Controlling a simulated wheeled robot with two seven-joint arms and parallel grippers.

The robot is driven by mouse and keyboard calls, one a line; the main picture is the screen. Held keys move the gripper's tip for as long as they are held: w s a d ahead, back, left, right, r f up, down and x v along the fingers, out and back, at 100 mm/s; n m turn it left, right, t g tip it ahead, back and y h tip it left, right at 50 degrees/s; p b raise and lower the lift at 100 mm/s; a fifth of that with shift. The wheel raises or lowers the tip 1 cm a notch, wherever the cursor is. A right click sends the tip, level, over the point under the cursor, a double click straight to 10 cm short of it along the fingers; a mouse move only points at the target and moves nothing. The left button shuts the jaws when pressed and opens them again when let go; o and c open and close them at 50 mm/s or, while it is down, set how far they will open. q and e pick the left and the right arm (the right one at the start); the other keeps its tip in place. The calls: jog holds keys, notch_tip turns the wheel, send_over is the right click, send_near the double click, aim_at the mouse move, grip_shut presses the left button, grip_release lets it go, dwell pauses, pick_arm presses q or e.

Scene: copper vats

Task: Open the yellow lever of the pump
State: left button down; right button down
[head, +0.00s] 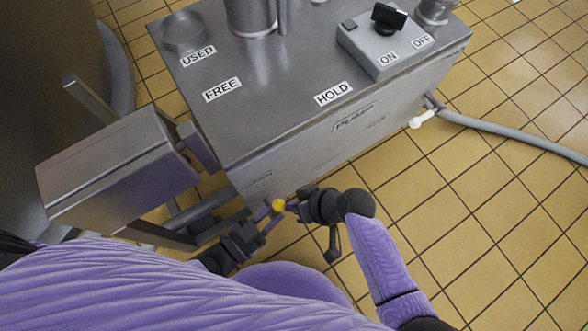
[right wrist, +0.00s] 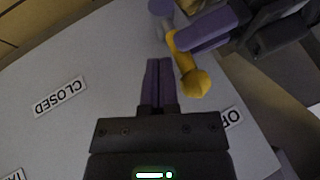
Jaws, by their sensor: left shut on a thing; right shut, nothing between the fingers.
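The pump is a grey steel box (head: 270,75) in the head view. Its yellow lever (head: 278,205) shows as a small knob by the lower front corner. In the right wrist view the yellow lever (right wrist: 194,82) has a round end and a short arm in front of a grey panel. My left gripper (head: 268,228) is shut on the lever; its purple finger (right wrist: 212,28) lies across the lever's arm. My right gripper (head: 287,205) is shut and empty; its fingertips (right wrist: 159,65) are just beside the lever. Whether they touch it I cannot tell.
A CLOSED label (right wrist: 60,96) is on the panel left of the lever; a partly hidden label (right wrist: 232,117) starting with "O" is at its right. A switch box (head: 375,45) sits on the pump. A grey hose (head: 510,133) runs right. Tiled floor (head: 460,220) is clear there.

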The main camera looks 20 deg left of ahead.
pick_arm(q)
jog(key=shift+a, duration=0.1)
jog(key=c, duration=0.5)
grip_release()
jog(key=shift+w, duration=0.1)
jog(key=shift+c, duration=0.2)
jog(key=shift+d, duration=0.25)
